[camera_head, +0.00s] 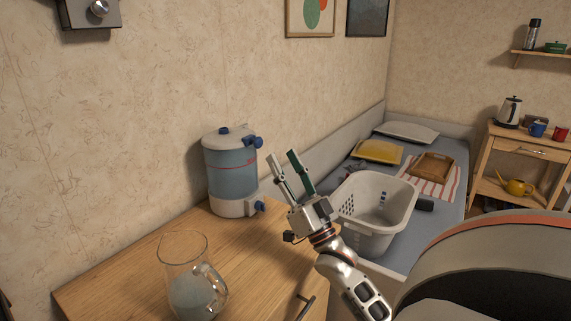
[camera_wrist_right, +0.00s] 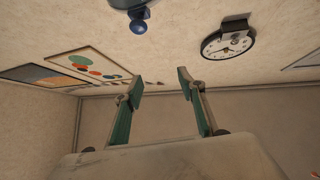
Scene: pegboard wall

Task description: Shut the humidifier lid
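The humidifier (camera_head: 231,178) stands on the wooden cabinet top by the wall. It has a translucent blue tank, a white base and blue knobs. Its white lid (camera_head: 222,139) lies across the top, looking nearly flat; I cannot tell whether it is fully shut. A blue knob (camera_head: 257,142) sticks out at the lid's right edge, and a blue knob also shows at the top of the right wrist view (camera_wrist_right: 138,25). My right gripper (camera_head: 281,155) is open and empty, pointing up, right of the humidifier and apart from it. My left gripper is out of view.
A glass pitcher (camera_head: 187,285) stands on the cabinet top (camera_head: 255,270) at the front. The cabinet top between pitcher and humidifier is clear.

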